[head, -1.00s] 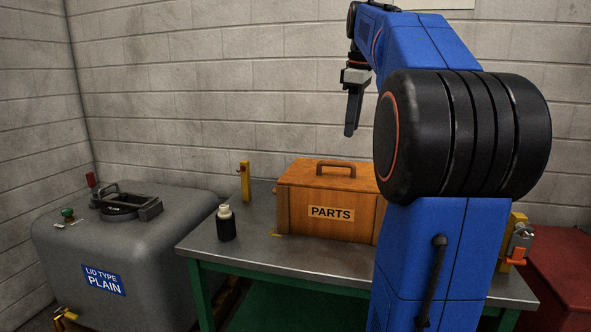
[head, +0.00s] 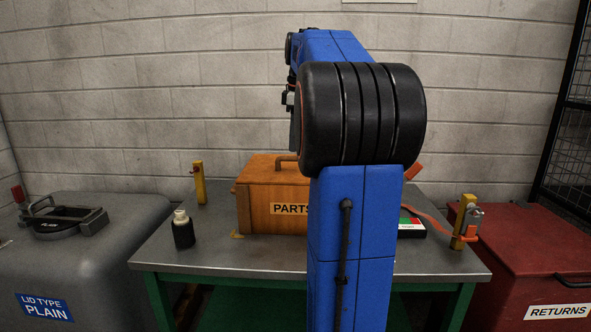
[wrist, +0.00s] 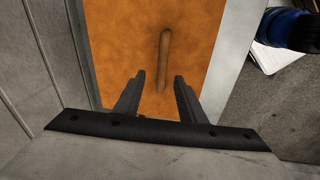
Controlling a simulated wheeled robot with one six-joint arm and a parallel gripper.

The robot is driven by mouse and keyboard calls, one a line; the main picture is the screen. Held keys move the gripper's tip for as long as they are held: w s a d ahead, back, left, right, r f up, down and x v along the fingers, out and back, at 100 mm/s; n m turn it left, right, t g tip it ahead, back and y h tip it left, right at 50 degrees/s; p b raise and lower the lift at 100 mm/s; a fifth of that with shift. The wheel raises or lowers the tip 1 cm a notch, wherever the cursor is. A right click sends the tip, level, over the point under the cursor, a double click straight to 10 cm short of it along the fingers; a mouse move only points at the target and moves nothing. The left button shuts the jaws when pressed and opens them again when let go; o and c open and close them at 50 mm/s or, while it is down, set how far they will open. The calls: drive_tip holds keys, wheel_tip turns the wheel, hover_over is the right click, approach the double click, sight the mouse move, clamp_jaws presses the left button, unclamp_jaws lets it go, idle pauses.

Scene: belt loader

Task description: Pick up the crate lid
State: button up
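The orange wooden crate (head: 255,212), marked PARTS, stands on the metal table. Its lid (head: 262,168) lies on top with a brown bar handle (head: 287,159); my arm hides the right part. In the wrist view the lid (wrist: 120,50) is below my gripper (wrist: 160,75), and its handle (wrist: 164,50) runs nearly upright in the picture. The two black fingers are apart, with nothing held between them. The handle's near end shows between the fingertips, but the lid appears some way below them. In the head view my gripper is mostly hidden behind my arm.
A black bottle (head: 183,232) and a yellow post (head: 199,184) stand left of the crate on the table (head: 170,258). Another yellow post (head: 461,228) is at the right edge. A grey cabinet (head: 110,270) is left, a red RETURNS box (head: 520,275) right.

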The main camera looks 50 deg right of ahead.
sight(294, 159)
drive_tip(key=shift+w+d+f, duration=0.1)
drive_tip(key=shift+w+f, duration=0.05)
drive_tip(key=shift+f, duration=1.6)
drive_tip(key=shift+w+d+f, duration=0.1)
drive_tip(key=shift+w+f, duration=0.05)
drive_tip(key=shift+f, duration=1.6)
clamp_jaws()
